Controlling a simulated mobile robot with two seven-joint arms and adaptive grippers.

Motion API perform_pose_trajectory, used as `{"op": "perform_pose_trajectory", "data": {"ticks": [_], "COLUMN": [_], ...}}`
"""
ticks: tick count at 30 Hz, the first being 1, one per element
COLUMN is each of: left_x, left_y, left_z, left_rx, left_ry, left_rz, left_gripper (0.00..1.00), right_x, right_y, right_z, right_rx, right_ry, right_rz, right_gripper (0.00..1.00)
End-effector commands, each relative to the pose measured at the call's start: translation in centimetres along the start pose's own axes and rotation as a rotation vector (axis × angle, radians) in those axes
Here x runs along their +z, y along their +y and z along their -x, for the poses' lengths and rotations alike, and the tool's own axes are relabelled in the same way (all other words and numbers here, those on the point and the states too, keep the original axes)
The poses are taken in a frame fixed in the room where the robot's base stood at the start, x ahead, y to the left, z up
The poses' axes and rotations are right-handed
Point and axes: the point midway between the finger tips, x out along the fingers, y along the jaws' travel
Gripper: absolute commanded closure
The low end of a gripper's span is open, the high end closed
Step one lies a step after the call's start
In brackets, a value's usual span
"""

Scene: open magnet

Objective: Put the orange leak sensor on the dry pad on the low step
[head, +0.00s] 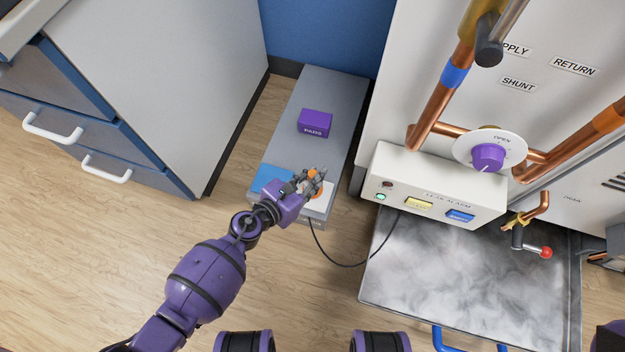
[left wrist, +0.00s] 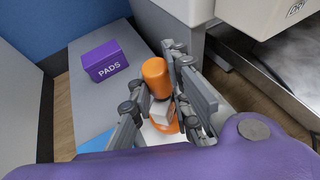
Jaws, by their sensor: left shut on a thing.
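The orange leak sensor (head: 313,174) is between the fingers of my left gripper (head: 309,182), at the front end of the low step (head: 345,100). In the left wrist view, the sensor (left wrist: 157,75) is an upright orange cylinder, and my left gripper (left wrist: 160,95) is shut on it. Below it is a white pad (head: 328,194) with an orange ring, partly hidden by the fingers. I cannot tell whether the sensor touches the pad. A blue pad (head: 270,178) lies to the left. My right gripper is not in view.
A purple PADS box (head: 315,122) stands farther back on the step. A black cable (head: 345,264) loops from the step's front to the white leak alarm box (head: 435,185). A grey drawer cabinet (head: 150,80) stands left, and a metal tray (head: 460,290) right.

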Motion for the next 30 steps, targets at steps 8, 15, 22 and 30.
{"op": "perform_pose_trajectory", "data": {"ticks": [8, 15, 22, 30], "left_x": [-3.0, -3.1, -3.6, -3.5], "left_y": [0.5, 0.6, 0.5, 0.5], "left_z": [-1.9, -2.0, -2.1, -2.1], "left_rx": [0.000, 0.001, 0.000, 0.001], "left_ry": [-0.001, -0.003, -0.001, -0.001], "left_rz": [0.005, 0.000, 0.000, 0.000], "left_gripper": [1.00, 1.00, 0.82, 0.64], "right_x": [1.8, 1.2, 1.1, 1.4], "right_y": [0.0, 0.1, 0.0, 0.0], "right_z": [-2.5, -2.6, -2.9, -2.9], "right_rx": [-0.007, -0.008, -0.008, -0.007], "right_ry": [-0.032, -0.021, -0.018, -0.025], "right_rz": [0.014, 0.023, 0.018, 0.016], "right_gripper": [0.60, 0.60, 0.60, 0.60]}}
